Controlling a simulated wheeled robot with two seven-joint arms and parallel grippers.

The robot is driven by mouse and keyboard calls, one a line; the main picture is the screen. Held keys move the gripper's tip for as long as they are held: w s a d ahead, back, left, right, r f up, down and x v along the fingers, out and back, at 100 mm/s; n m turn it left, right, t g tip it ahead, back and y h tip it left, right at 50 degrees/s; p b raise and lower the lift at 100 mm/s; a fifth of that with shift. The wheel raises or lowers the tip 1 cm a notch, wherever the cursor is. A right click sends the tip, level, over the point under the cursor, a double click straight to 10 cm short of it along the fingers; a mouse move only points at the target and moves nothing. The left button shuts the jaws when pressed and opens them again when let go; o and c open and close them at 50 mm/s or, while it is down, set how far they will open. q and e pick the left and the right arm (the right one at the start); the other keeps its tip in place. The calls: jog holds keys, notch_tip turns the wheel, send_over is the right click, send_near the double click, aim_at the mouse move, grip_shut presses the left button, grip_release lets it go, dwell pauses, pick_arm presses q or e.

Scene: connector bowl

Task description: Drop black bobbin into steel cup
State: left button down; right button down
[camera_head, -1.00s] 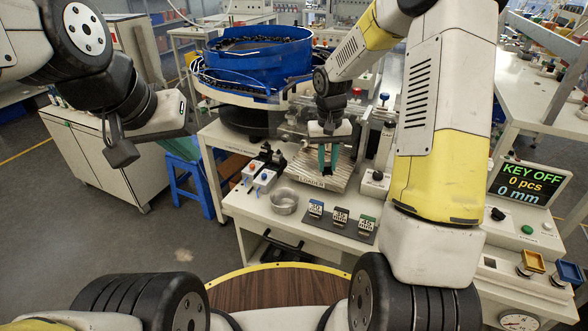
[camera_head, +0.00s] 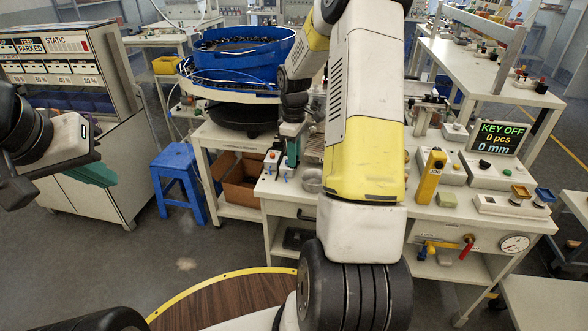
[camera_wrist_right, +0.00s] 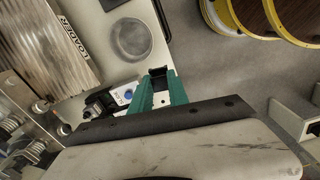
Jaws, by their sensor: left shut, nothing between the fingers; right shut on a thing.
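The steel cup (camera_head: 312,181) stands on the white bench, partly behind my right arm; in the right wrist view it is an open, empty-looking round cup (camera_wrist_right: 130,39). My right gripper (camera_head: 292,158) hangs near the cup, just to its left in the head view. In the right wrist view its green fingers (camera_wrist_right: 159,86) are shut on a small dark piece, seemingly the black bobbin (camera_wrist_right: 158,71), apart from the cup. The bobbin cannot be made out in the head view. My left gripper (camera_head: 108,178) is shut and empty at the far left, away from the bench.
A connector block (camera_head: 275,165) with red and blue knobs sits beside my right gripper. The ridged loader plate (camera_wrist_right: 52,45) lies near the cup. A blue bowl feeder (camera_head: 240,50) stands behind. A cardboard box (camera_head: 240,192) and blue stool (camera_head: 180,165) are left of the bench.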

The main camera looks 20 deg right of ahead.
jog(key=d+n, duration=0.8)
jog(key=d, duration=0.1)
jog(key=shift+s+f, duration=0.1)
jog(key=shift+f, duration=3.25)
jog(key=c, duration=1.2)
grip_release()
notch_tip(320, 180, up, 8)
jog(key=shift+f, duration=0.1)
